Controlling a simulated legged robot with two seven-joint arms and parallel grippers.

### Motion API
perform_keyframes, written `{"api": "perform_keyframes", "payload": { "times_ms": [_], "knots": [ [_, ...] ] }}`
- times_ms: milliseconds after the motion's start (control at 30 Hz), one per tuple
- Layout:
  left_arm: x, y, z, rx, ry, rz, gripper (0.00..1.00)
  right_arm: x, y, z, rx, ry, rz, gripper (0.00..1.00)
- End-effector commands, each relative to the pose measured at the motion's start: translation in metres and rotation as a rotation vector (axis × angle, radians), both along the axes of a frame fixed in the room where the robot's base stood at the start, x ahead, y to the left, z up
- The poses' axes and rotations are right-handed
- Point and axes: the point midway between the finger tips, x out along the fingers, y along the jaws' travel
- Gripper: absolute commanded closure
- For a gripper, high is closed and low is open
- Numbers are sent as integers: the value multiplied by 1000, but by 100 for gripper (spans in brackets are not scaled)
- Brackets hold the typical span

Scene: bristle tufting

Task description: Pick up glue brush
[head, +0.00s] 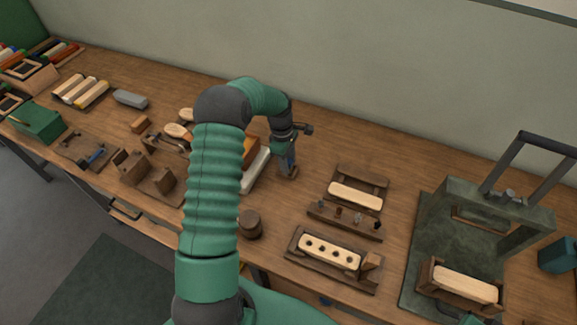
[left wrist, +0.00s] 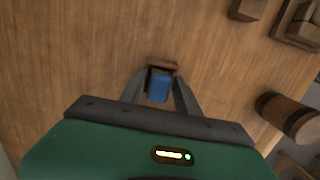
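The glue brush appears to be the blue-handled piece (head: 290,160) upright in a small brown stand (head: 287,173) right of the middle of the bench; its bristles are hidden. My left gripper (head: 285,148) is directly over it, pointing down. In the left wrist view, the two dark fingers of my left gripper (left wrist: 160,82) straddle the blue handle (left wrist: 159,92), with narrow gaps beside it, so they look open around it. The brown stand (left wrist: 162,67) shows just beyond the fingertips. My right gripper does not show.
A round dark wooden pot (head: 250,224) stands nearer the front; it also appears at right in the left wrist view (left wrist: 290,118). A white-edged tray (head: 256,170) lies close left of the gripper. Wooden jigs (head: 340,262) and a grey-green press (head: 450,225) stand to the right. Bench behind is clear.

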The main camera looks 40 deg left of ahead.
Motion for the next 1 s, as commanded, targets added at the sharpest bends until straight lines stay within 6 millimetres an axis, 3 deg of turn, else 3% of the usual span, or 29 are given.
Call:
{"api": "perform_keyframes", "payload": {
  "times_ms": [33,267,667,933,1000],
  "knots": [
    [0,1,0,0,0,1,70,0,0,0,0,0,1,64],
    [0,-1,0,2,1,0,100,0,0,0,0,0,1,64],
    [0,-1,3,1,0,0,100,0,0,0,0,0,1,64],
    [1,-1,36,3,-2,-1,100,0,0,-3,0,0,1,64],
    [-9,-10,37,0,2,-2,100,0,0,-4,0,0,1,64]
  ]
}}
